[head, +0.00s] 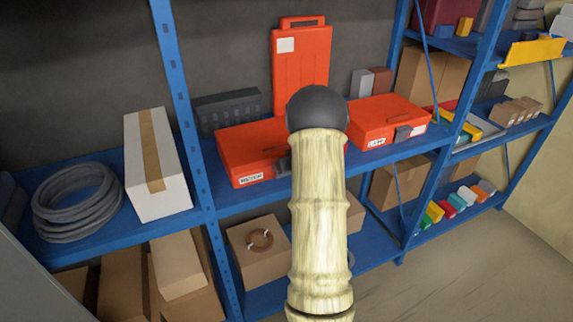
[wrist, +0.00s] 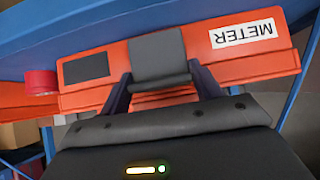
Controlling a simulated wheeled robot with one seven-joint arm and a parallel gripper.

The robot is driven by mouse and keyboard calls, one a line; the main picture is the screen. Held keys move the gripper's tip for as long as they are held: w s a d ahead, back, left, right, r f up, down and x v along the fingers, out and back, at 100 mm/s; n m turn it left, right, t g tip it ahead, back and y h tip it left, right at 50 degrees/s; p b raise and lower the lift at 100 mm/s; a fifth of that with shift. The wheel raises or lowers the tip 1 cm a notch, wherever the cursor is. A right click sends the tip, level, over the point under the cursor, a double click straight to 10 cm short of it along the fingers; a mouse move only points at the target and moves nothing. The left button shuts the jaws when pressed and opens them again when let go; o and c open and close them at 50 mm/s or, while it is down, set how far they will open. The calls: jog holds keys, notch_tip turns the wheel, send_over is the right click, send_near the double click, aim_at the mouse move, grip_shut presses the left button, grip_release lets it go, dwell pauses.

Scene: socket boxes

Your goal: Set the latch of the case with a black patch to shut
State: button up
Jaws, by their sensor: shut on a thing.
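The red case with a black patch (wrist: 87,67) fills the upper wrist view, upside down, with a white METER label (wrist: 243,34). Its dark grey latch (wrist: 159,57) is between the patch and the label. My gripper (wrist: 161,72) has one finger on each side of the latch and is shut on it. I cannot tell for sure how far the latch is turned. In the head view the left red case (head: 238,143) on the shelf appears to be this one. My arm hides its right part, and the gripper is hidden there too.
A second red case (head: 385,113) lies to the right on the same blue shelf (head: 228,206). A tall red case (head: 301,68) stands behind. A white taped box (head: 154,190) and a coil of grey hose (head: 78,203) are at the left. Blue uprights (head: 180,90) flank the bay.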

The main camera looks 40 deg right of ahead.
jog(key=o, duration=1)
jog(key=shift+s+r, duration=0.1)
jog(key=v, duration=1.7)
jog(key=shift+a, duration=0.15)
